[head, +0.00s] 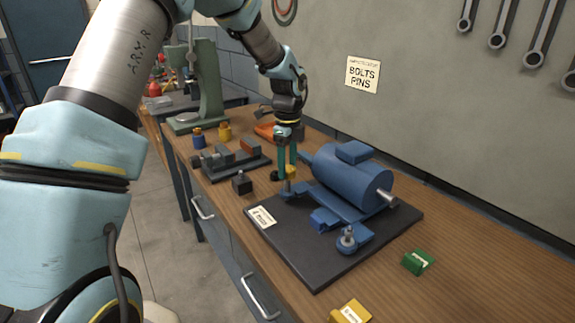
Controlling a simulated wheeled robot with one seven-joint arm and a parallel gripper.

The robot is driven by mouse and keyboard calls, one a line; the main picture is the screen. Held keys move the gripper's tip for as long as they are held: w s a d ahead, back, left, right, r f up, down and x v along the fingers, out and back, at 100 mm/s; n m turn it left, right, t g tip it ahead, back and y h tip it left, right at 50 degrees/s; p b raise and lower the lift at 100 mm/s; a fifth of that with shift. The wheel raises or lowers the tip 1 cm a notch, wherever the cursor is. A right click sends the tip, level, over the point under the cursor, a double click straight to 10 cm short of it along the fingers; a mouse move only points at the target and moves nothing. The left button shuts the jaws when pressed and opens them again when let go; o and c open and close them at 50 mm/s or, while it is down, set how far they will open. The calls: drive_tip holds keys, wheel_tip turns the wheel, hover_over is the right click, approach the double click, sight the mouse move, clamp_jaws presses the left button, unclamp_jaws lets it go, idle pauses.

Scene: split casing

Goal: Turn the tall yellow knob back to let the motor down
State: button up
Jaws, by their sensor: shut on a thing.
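The blue motor (352,182) lies on a dark base plate (300,261) on the workbench, its silver shaft pointing right. The tall yellow knob (291,171) stands at the motor's left end, on a blue bracket. My gripper (287,172) points down from above and is shut on the knob, with a teal finger on each side; the fingers hide part of it. A second, round blue-grey fitting (347,240) sits at the front of the motor mount.
A green block (418,262) and a yellow block (350,312) lie at right and front. The wall is close behind the motor.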

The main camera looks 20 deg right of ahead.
sight(287, 168)
drive_tip(key=n+b, duration=0.1)
drive_tip(key=n, duration=0.3)
drive_tip(key=shift+n, duration=0.4)
drive_tip(key=n+b, duration=0.1)
drive_tip(key=n, duration=0.4)
drive_tip(key=shift+n, duration=0.3)
idle(0.3)
drive_tip(key=o, duration=1.4)
drive_tip(key=shift+c, duration=0.2)
wheel_tip(287, 168, up, 11)
drive_tip(key=b, duration=0.3)
drive_tip(key=shift+f, duration=0.1)
